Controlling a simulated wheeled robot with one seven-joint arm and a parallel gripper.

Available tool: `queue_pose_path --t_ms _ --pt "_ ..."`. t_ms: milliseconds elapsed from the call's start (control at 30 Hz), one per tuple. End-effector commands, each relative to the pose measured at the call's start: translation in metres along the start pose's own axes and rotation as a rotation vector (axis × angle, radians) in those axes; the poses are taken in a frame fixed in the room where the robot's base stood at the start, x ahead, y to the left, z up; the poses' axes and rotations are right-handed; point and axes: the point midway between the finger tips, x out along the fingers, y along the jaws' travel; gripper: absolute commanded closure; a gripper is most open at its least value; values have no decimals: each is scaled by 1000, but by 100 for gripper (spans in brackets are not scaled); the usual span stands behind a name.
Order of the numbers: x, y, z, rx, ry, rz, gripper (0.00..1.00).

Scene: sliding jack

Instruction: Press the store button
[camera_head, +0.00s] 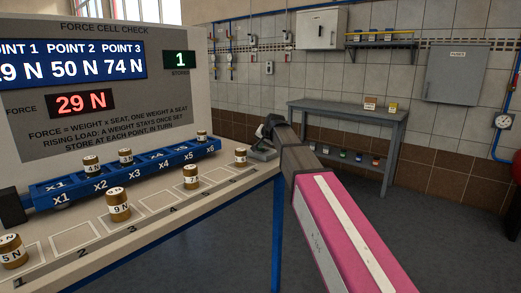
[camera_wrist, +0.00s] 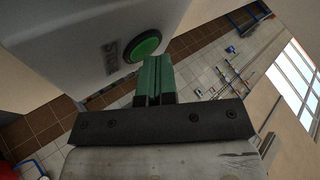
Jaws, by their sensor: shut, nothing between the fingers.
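The store button (camera_wrist: 147,45) is a round green cap in a dark ring on a pale grey box (camera_wrist: 90,35), with partly readable lettering beside it, in the wrist view. My gripper (camera_wrist: 158,60) has its green fingers shut and empty, with the tips just below and right of the button's face. I cannot tell whether they touch it. In the head view my gripper (camera_head: 267,128) is at the bench's right end, over a small grey box (camera_head: 262,153); the button is hidden there. The stored display (camera_head: 180,59) reads 1.
The board (camera_head: 100,120) shows a red force reading of 29 N (camera_head: 83,103). Brass weights sit on the blue beam (camera_head: 130,180) at x2, x3 and x6. Several more stand on the bench (camera_head: 75,238). A grey table (camera_head: 350,112) stands behind; the floor right of the bench is clear.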

Motion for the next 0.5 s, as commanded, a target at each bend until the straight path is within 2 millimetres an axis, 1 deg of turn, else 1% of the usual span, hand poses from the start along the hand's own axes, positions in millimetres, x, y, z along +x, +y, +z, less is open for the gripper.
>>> queue_pose_path --t_ms 267,500 --pt "-2 -2 -2 0 0 0 100" --pt "-10 -7 -8 0 0 0 100"
